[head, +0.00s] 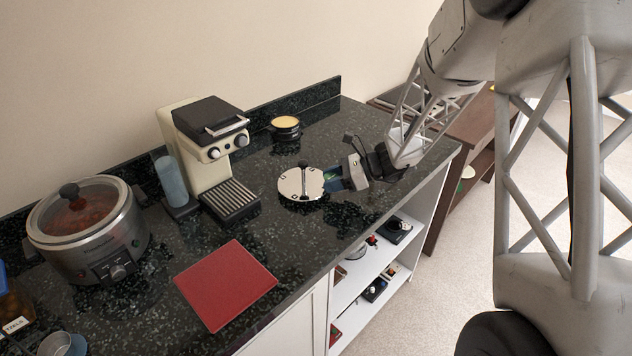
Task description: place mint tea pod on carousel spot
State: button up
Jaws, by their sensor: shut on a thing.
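The carousel (289,187) is a low round disc with a pale top, dark marks near its rim and a dark central post. It stands on the dark speckled counter right of the coffee machine. My gripper (333,179) reaches in from the right, low over the counter, with its fingertips at the carousel's right edge. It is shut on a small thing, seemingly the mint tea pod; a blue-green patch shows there. The pod's outline is mostly hidden by the fingers. I cannot tell whether it touches the carousel.
A cream coffee machine (203,155) stands left of the carousel, with a dark round pot (286,131) behind. A slow cooker (88,228), a blue cup (171,180) and a red mat (226,284) lie further left. Open shelves (357,297) are below the counter's front edge.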

aim_at(325, 177)
jog(key=shift+a, duration=0.1)
jog(key=shift+a, duration=1.95)
jog(key=shift+a+f, duration=0.1)
jog(key=shift+f, duration=0.2)
jog(key=shift+f, duration=0.1)
jog(key=o, duration=0.6)
jog(key=v, duration=1.2)
